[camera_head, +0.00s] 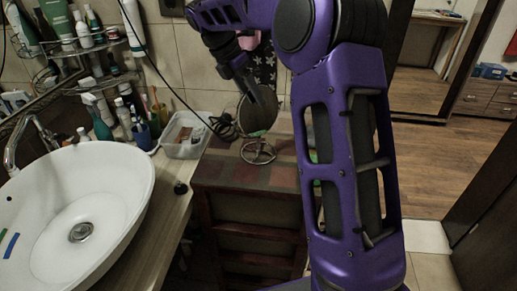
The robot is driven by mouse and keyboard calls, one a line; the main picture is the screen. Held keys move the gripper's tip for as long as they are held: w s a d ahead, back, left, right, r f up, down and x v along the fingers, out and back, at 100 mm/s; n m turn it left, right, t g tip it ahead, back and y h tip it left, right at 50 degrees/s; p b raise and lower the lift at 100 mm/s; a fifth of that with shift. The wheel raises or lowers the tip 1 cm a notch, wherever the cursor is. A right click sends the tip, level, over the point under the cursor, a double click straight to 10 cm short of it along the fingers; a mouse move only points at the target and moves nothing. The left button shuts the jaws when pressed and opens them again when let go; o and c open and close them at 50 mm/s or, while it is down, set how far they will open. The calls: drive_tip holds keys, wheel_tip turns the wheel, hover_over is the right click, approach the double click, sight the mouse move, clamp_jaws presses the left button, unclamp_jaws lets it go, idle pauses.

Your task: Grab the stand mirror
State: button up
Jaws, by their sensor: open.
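The stand mirror (258,118) is round, with a wire base (258,152), and stands upright on the tiled top of a dark red wooden cabinet (240,176). My gripper (262,96) comes down from the upper left and lies over the upper part of the mirror. It is open. The gap between its fingers is hard to make out, and I cannot tell whether a finger touches the mirror. My purple arm covers the right part of the cabinet.
A white basin (110,190) fills the left on a counter (163,215). A clear plastic tray (186,150) and a coiled black cable (224,126) lie left of the mirror. Bottles, a blue cup (142,136) and a wire shelf (100,78) stand behind. Wooden floor (440,160) is clear at right.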

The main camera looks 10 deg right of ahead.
sight(259, 133)
drive_tip(key=x, duration=0.3)
drive_tip(key=shift+d+f, duration=0.15)
drive_tip(key=shift+f, duration=0.1)
clamp_jaws()
idle(1.2)
